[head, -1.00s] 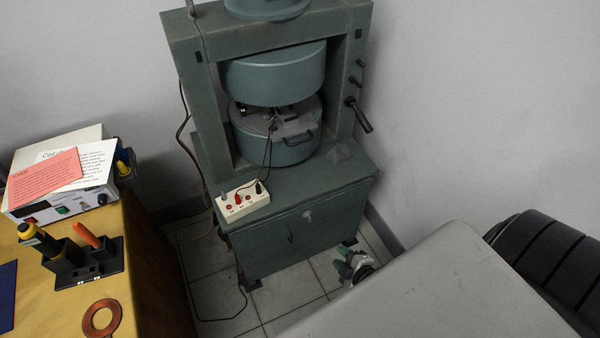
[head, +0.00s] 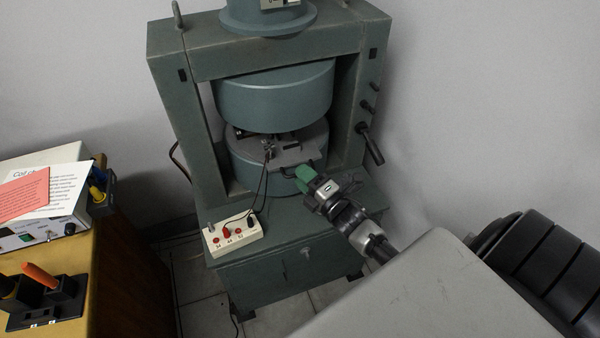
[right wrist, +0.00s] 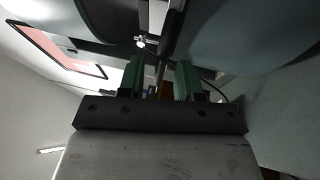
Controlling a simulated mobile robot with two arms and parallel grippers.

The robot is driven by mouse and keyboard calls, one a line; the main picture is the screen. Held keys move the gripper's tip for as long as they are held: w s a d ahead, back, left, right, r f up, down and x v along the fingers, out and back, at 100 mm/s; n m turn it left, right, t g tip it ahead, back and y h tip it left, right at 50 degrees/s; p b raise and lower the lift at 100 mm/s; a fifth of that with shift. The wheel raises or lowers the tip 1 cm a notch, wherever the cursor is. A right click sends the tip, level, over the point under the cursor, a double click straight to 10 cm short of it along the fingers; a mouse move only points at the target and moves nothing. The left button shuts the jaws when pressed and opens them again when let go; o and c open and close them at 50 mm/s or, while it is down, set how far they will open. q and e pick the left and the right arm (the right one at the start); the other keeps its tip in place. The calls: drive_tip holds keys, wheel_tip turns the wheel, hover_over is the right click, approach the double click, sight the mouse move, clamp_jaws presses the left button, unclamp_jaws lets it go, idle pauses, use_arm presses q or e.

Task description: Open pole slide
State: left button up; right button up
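The pole slide is a grey plate (head: 296,155) in the gap between the two round teal magnet poles, with a dark handle (head: 288,172) at its front. In the head view my right gripper (head: 305,172) has its green fingertips right by the handle's right end; I cannot tell whether they touch it. In the right wrist view the two green fingers (right wrist: 158,80) stand apart with a clear gap. Dark bars show beyond and between them, but I see no firm hold. My left gripper is not in view.
The teal magnet frame (head: 180,120) stands on a cabinet. A white terminal box (head: 232,236) with dark leads running to the gap sits at its front left. A dark crank (head: 370,145) sticks out at the right. A wooden table (head: 118,270) with instruments is at left.

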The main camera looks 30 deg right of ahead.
drive_tip(key=shift+w+a+r, duration=0.1)
drive_tip(key=shift+w+r, duration=0.05)
drive_tip(key=shift+w, duration=0.5)
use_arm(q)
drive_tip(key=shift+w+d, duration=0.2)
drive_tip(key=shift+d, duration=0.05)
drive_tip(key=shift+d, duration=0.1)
use_arm(e)
clamp_jaws()
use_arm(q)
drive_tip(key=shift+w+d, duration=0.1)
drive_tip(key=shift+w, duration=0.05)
